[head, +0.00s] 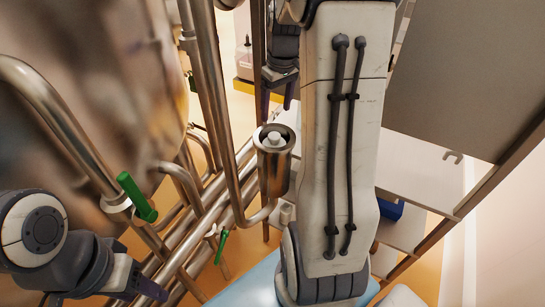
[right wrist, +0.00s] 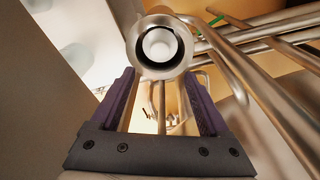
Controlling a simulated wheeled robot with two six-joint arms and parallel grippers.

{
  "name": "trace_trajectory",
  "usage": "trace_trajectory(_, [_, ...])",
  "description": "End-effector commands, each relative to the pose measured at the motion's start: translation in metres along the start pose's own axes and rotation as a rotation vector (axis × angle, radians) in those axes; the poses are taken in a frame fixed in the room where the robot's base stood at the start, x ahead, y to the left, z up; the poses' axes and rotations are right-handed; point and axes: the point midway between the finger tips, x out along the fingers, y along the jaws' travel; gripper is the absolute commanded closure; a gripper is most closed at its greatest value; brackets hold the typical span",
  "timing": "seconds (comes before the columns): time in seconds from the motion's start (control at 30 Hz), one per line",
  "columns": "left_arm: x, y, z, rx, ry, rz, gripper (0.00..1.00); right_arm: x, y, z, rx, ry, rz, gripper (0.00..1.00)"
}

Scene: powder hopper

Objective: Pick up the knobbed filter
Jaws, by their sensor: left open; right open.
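The knobbed filter (head: 274,137) shows as a pale round knob inside the open top of an upright metal cylinder (head: 273,165). In the right wrist view the knob (right wrist: 158,44) sits in the dark bore of the cylinder, seen almost from above; the filter's lower part is hidden. My right gripper (head: 278,98) is open and empty, just beyond the cylinder in the head view. In the right wrist view its two purple fingers (right wrist: 159,76) point toward the cylinder, with the knob beyond their tips. My left gripper (head: 140,291) is low at the left, partly cut off by the frame edge, away from the filter.
A large metal vessel (head: 90,70) fills the upper left. Several steel pipes run around the cylinder, with green valve handles (head: 136,196) near my left arm. A grey panel (head: 460,80) and white shelf (head: 420,170) stand at the right. My right arm hides the middle.

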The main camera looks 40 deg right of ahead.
Motion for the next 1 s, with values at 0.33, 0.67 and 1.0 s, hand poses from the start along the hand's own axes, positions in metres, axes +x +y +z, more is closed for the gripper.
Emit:
trace_trajectory(0.33, [-0.009, 0.001, -0.001, 0.000, 0.001, 0.000, 0.44, 0.043, -0.001, 0.001, 0.000, -0.002, -0.002, 0.21])
trace_trajectory(0.67, [-0.029, 0.002, -0.002, 0.000, 0.001, 0.000, 0.44, 0.085, 0.001, 0.005, 0.001, -0.005, -0.003, 0.21])
trace_trajectory(1.0, [-0.030, 0.002, -0.002, 0.001, 0.000, 0.000, 0.44, 0.096, 0.001, 0.005, 0.000, -0.001, 0.000, 0.21])
